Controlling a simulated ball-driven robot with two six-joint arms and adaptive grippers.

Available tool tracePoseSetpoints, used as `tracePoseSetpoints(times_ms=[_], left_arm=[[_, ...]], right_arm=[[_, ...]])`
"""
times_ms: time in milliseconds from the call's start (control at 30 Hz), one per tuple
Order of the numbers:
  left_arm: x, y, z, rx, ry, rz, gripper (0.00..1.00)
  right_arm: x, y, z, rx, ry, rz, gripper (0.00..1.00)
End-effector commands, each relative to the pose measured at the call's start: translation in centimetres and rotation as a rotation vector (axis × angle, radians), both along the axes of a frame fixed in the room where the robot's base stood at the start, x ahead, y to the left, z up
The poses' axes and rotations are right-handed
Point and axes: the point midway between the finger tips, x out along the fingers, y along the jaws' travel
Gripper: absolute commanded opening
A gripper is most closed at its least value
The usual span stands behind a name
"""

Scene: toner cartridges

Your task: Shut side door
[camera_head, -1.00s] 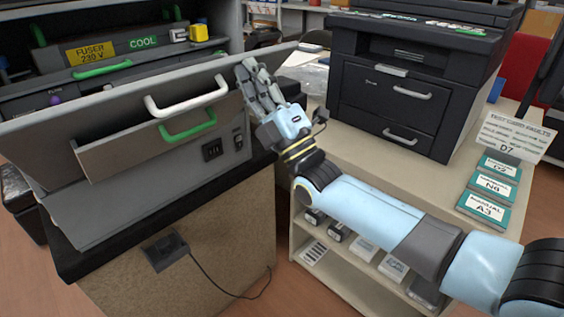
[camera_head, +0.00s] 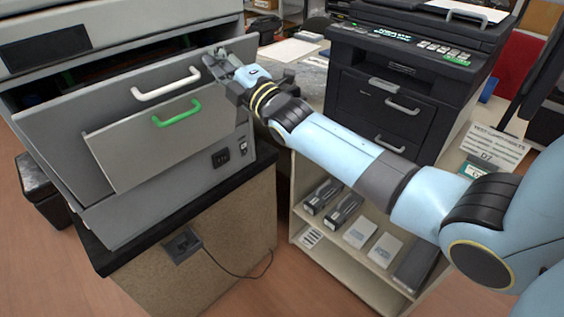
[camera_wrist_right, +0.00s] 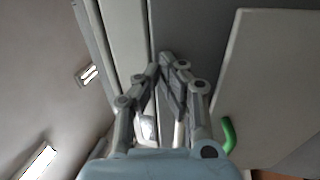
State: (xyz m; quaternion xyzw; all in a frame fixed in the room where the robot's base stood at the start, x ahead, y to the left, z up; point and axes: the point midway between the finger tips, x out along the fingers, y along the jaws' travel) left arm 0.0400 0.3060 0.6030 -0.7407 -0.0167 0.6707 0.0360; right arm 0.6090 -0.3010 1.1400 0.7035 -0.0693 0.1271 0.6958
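The side door is the large grey panel (camera_head: 65,122) with a white handle (camera_head: 167,84), on the grey machine at the left. It leans outward at a slant, with a dark gap behind its top edge. My right gripper (camera_head: 222,60) is at the door's upper right end, close against it; contact cannot be told for sure. In the right wrist view my right gripper (camera_wrist_right: 165,65) has its fingertips together, with nothing visible between them. Grey panels lie beyond the fingers there. My left gripper is not in view.
A smaller flap (camera_head: 150,150) with a green handle (camera_head: 177,113) sticks out from the door's front. A black printer (camera_head: 400,95) stands on the beige shelf unit at the right. A cable hangs from a box (camera_head: 183,245) on the cabinet.

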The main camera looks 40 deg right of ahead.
Motion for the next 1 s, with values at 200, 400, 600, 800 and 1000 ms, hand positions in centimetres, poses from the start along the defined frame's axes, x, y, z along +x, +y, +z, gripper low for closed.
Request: tracePoseSetpoints(times_ms=[200,400,600,800,1000], left_arm=[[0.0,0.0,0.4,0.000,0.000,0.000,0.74],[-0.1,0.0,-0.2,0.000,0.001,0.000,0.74],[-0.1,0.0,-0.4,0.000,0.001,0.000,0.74],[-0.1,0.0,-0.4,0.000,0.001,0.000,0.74],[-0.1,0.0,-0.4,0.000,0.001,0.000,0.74]], right_arm=[[2.3,0.1,0.7,-0.002,0.039,-0.004,0.00],[3.7,0.2,1.1,-0.002,0.041,-0.004,0.00],[4.4,0.3,1.3,-0.002,0.042,-0.004,0.00],[4.6,0.3,1.4,-0.002,0.041,-0.004,0.00],[4.6,0.3,1.4,-0.002,0.041,-0.004,0.00]])
